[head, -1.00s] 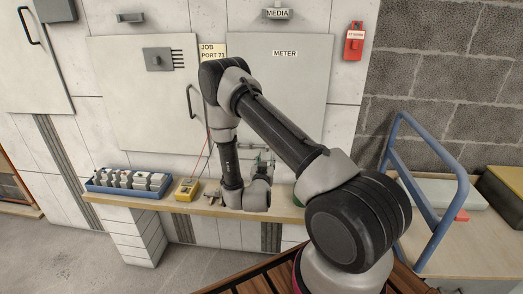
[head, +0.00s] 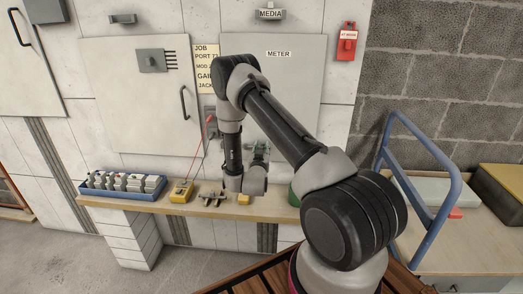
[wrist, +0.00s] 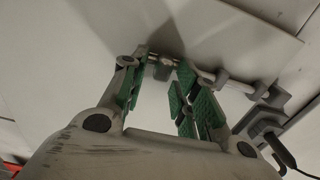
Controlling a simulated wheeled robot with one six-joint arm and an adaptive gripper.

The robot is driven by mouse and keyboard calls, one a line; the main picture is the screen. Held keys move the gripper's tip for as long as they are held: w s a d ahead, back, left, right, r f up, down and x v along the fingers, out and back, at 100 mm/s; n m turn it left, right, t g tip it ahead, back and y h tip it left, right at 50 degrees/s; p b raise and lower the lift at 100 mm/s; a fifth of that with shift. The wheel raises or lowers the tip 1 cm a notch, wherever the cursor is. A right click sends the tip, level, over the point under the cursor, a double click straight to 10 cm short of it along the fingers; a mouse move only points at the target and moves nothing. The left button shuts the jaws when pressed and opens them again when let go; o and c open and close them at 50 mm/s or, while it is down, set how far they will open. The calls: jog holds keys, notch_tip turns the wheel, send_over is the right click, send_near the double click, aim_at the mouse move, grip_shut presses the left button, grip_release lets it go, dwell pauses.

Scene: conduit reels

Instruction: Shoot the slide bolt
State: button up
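The slide bolt (wrist: 208,74) shows in the wrist view as a thin metal rod lying across a pale panel, with brackets toward its right end. A short grey knob (wrist: 163,68) stands out from it. My gripper (wrist: 161,82) is open, its green-padded fingers on either side of the knob. A gap shows between the knob and the right finger; whether the left finger touches it I cannot tell. In the head view my gripper (head: 261,150) is small and partly hidden behind my arm, in front of the METER door (head: 300,80). I cannot make out the bolt there.
A cart with a blue handrail (head: 445,205) stands at the right.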

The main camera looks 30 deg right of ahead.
grip_shut()
jog(key=shift+w+a, duration=0.5)
jog(key=shift+a, duration=0.25)
jog(key=shift+w+a, duration=0.45)
jog(key=shift+a, duration=0.25)
jog(key=shift+o, duration=1.7)
grip_release()
jog(key=shift+o, duration=0.2)
jog(key=v, duration=1.2)
